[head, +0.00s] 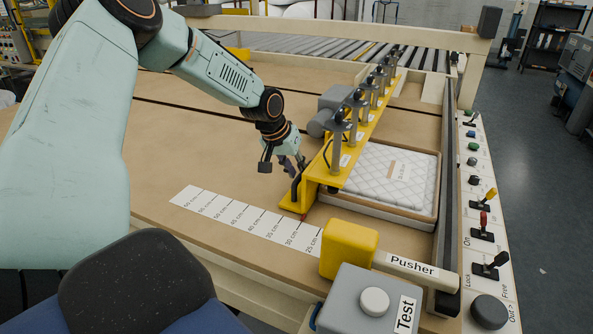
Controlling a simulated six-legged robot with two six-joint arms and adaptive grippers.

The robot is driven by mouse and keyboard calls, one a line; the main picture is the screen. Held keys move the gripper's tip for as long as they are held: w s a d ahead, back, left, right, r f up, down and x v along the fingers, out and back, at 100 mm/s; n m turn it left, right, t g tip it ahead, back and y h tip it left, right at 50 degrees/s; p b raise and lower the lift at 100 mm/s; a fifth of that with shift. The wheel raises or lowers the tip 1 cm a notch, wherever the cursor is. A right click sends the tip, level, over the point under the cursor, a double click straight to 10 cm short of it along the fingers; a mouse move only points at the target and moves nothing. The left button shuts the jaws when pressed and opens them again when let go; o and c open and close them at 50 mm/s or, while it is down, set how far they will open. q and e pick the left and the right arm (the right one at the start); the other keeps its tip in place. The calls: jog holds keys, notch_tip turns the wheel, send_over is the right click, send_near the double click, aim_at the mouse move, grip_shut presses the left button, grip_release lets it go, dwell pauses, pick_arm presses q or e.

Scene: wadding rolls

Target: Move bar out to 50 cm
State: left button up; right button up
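The yellow bar (366,129) runs from near to far across the brown table and carries several grey posts with dark knobs. A dark upright handle (296,188) stands on its near left foot. A red pointer at that foot is near the 30 cm mark of the white scale (246,220), which reads from 25 cm at right to 60 cm at left. My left gripper (292,168) points down just above and beside the handle. Its fingers are small and dark, and I cannot tell whether they touch or grip the handle. My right gripper is not in view.
A quilted white pad (388,175) lies in a tray right of the bar. A yellow block with the Pusher arm (410,265) and a grey Test box (368,303) stand in front. A panel with levers (482,226) lines the right edge. The table left of the bar is clear.

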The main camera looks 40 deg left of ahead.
pick_arm(q)
jog(key=shift+w+d, duration=0.3)
jog(key=c, duration=0.4)
grip_shut()
jog(key=shift+s+a, duration=0.15)
jog(key=shift+a, duration=0.1)
jog(key=shift+d, duration=0.15)
